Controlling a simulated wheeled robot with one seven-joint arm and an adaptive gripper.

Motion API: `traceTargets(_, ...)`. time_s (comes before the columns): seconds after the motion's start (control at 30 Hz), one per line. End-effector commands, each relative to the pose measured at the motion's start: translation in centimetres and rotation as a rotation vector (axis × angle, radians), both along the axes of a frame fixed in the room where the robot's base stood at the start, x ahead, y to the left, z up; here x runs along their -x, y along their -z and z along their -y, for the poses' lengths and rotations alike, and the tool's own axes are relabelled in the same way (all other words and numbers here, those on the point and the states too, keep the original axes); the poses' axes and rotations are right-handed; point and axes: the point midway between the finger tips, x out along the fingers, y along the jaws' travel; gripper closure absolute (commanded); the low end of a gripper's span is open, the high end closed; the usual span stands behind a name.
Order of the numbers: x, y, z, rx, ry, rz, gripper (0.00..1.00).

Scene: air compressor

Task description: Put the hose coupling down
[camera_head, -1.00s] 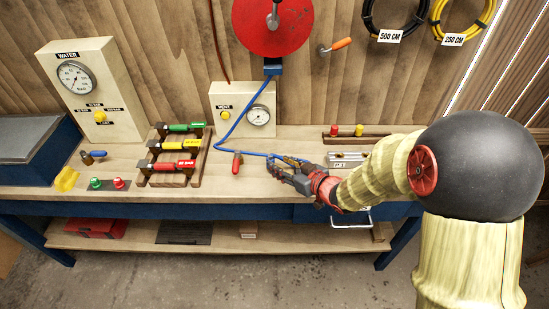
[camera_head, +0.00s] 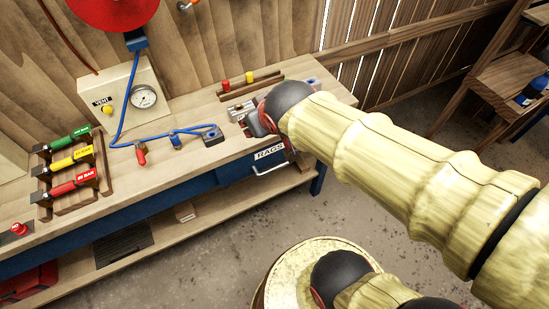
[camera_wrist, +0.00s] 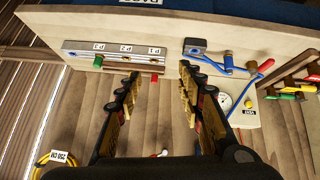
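The blue hose (camera_head: 120,118) comes down from the red reel and runs right along the bench top. Its coupling end lies on the bench by a small dark block (camera_head: 212,133); I cannot tell whether it is seated in the block or only touching it. In the wrist view the blue hose end (camera_wrist: 229,64) meets the grey block (camera_wrist: 194,46) to the right of my gripper. My gripper (camera_wrist: 158,75) is open and empty, apart from the coupling. In the head view my gripper (camera_head: 256,123) is partly hidden by my arm, over the right part of the bench.
A metal block labelled P1, P2, P3 (camera_wrist: 112,52) stands near my gripper. A red-handled piece (camera_head: 141,154) lies by the hose. A rack of green, yellow and red tools (camera_head: 72,165) is at left, the VENT gauge box (camera_head: 140,95) behind. The bench front is mostly clear.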

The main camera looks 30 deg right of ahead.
Motion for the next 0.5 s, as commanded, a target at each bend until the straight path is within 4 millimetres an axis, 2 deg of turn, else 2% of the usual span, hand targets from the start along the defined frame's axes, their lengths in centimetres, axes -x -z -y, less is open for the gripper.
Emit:
traceTargets(0.03,2.6,-0.7,-0.3,-0.023,0.017,-0.03,0.62)
traceTargets(0.1,6.0,-0.9,-0.9,-0.057,0.028,-0.088,0.62)
traceTargets(0.2,9.7,-1.0,-1.8,-0.098,0.029,-0.149,0.62)
traceTargets(0.33,12.2,-1.0,-2.6,-0.127,0.024,-0.194,0.62)
traceTargets(0.5,12.7,-0.9,-2.7,-0.132,0.023,-0.207,0.62)
